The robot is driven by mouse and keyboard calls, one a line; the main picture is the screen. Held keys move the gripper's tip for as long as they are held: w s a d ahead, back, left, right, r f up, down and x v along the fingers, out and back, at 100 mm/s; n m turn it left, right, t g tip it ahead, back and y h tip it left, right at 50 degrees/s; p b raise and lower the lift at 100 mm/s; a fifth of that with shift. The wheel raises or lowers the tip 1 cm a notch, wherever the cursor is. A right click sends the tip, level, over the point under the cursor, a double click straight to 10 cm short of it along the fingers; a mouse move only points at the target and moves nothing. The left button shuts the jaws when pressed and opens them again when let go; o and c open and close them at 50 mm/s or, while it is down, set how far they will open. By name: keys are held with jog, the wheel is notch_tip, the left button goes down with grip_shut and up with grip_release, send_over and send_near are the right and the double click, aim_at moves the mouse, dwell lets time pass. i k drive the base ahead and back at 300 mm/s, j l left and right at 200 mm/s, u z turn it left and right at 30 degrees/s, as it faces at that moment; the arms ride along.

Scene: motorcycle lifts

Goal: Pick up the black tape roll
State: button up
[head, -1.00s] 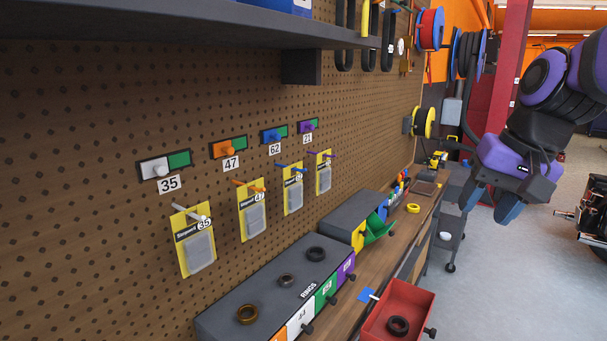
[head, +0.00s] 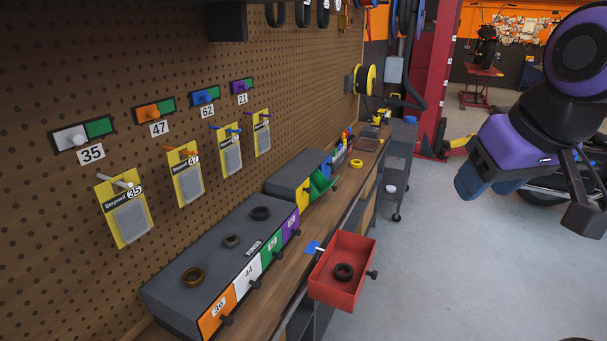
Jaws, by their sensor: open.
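A black ring-shaped roll (head: 344,272) lies flat in an open red bin (head: 335,296) at the lower middle of the head view; it looks like the black tape roll. Another black ring (head: 261,213) lies on the grey box marked RINGS, so the shape alone does not set them apart. My gripper (head: 484,186) hangs in the air at the right, with its blue fingers pointing down and left. It is open, empty and well apart from the bin, higher up and to its right.
The grey RINGS box (head: 170,291) with coloured numbered drawers stands against the pegboard (head: 130,70). Green bin (head: 321,184), yellow roll (head: 356,163) and small tools sit farther along the wooden bench. A red post (head: 440,70) stands behind.

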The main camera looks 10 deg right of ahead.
aim_at(343, 278)
jog(key=k+l+u, duration=0.15)
jog(key=l, duration=0.3)
jog(key=l+u, duration=0.1)
jog(key=l, duration=0.35)
jog(key=k+l+u, duration=0.15)
jog(key=l, duration=0.25)
jog(key=k+l+u, duration=0.1)
jog(key=l, duration=0.35)
jog(key=k+l+u, duration=0.15)
jog(key=l, duration=0.25)
jog(key=k+l+u, duration=0.1)
jog(key=k+l, duration=0.2)
